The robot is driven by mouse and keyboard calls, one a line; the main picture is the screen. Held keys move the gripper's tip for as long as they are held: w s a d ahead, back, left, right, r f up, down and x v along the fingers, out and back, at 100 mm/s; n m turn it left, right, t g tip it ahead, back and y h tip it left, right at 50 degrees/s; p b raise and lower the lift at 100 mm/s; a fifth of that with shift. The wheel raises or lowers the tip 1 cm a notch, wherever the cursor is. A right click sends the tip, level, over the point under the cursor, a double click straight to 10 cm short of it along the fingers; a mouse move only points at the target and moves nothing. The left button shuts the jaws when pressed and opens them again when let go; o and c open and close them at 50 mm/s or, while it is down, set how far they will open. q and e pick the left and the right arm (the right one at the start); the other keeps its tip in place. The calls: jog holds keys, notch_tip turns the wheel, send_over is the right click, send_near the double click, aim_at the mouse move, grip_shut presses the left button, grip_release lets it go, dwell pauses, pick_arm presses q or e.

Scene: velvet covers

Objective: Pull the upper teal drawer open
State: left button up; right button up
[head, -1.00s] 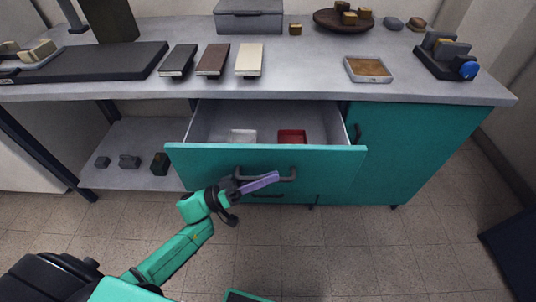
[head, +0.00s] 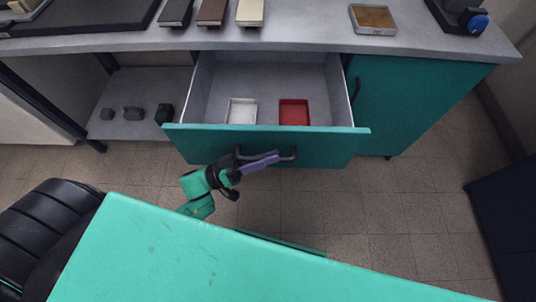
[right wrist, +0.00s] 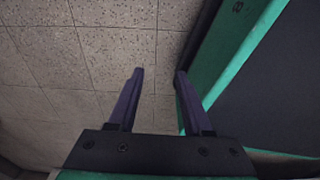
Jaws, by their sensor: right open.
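The upper teal drawer (head: 330,146) is pulled well out from under the counter in the head view. Its pale inside shows a white tray (head: 242,111) and a red tray (head: 293,112). My left gripper (head: 259,163) is at the dark bar handle (head: 287,157) on the drawer front. Its purple fingers lie close together across the handle and look shut on it; the exact contact is partly hidden. My right gripper (right wrist: 157,95) shows in the right wrist view, open and empty, with speckled floor tiles beyond its fingers.
The grey counter (head: 300,40) above holds several flat blocks, a brown-topped tray (head: 373,18) and a dark holder with a blue knob (head: 478,23). A teal cabinet door (head: 420,100) is right of the drawer. An open shelf (head: 135,120) at left holds small items.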

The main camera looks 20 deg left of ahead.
dwell(0.5)
pick_arm(q)
jog(key=shift+s+a+f, duration=0.15)
jog(key=shift+s+a, duration=0.05)
jog(key=shift+a, duration=0.1)
jog(key=b+v, duration=0.2)
jog(key=v, duration=1.2)
pick_arm(e)
jog(key=w, duration=0.2)
jog(key=w+a, duration=0.1)
jog(key=w, duration=0.1)
jog(key=shift+w, duration=0.25)
pick_arm(q)
jog(key=shift+w, duration=0.1)
